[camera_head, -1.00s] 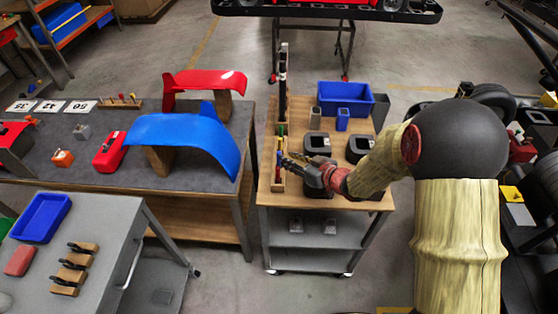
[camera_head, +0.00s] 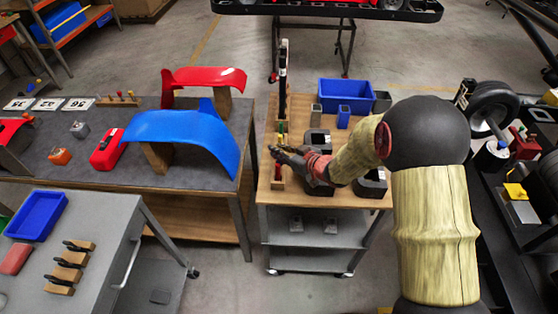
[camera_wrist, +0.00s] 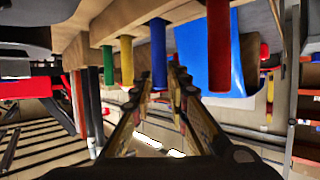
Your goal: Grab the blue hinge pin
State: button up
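The blue hinge pin (camera_wrist: 158,50) stands in a wooden rack (camera_wrist: 80,52) in the wrist view, between a yellow pin (camera_wrist: 126,60) and a red pin (camera_wrist: 218,45). A green pin (camera_wrist: 107,65) is beyond the yellow one. My gripper (camera_wrist: 162,76) is open, with the free end of the blue pin showing between its two fingers. I cannot tell whether either finger touches it. In the head view my gripper (camera_head: 276,150) is over the rack on the kart stand's wooden top and hides the blue pin.
Dark blocks, a blue bin (camera_head: 346,95) and a small blue cup (camera_head: 343,117) share the wooden top (camera_head: 300,196). A grey table with a blue fender (camera_head: 190,132) and a red fender (camera_head: 206,77) stands to the left, across a narrow gap.

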grip_shut()
dwell(0.3)
jog(key=shift+r, duration=0.1)
